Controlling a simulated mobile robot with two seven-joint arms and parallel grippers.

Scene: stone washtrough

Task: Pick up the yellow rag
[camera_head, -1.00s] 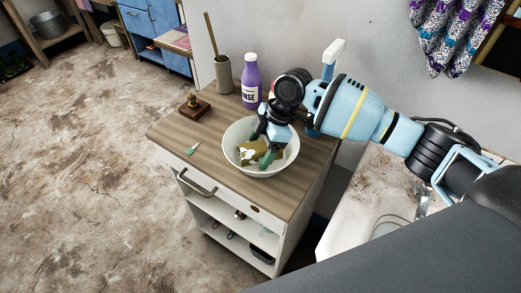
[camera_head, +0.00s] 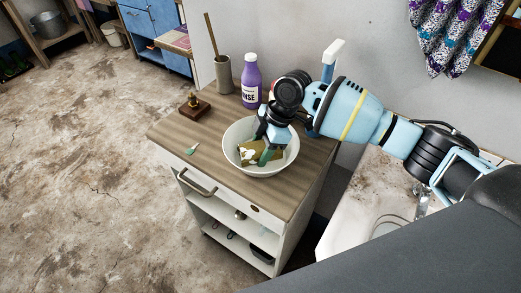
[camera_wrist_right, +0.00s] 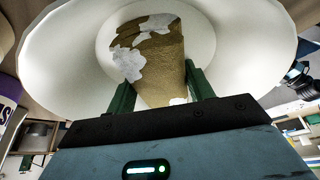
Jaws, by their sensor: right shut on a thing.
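The yellow rag (camera_head: 248,154), mustard-coloured with white patches, lies in a white bowl (camera_head: 231,137) on the wooden-topped cabinet. My right gripper (camera_head: 268,153) reaches down into the bowl from the right, shut on the rag. In the right wrist view the rag (camera_wrist_right: 158,65) sits between the two green fingers, with the bowl's wall (camera_wrist_right: 60,60) around it. The gripper hides part of the rag and the bowl's far side in the head view. My left gripper is not in view.
A purple bottle (camera_head: 250,82) stands close behind the bowl. A grey holder (camera_head: 222,74) with a stick and a small brown block with a knob (camera_head: 194,105) stand farther left. A small green-tipped item (camera_head: 190,151) lies near the front edge. The wall is close behind.

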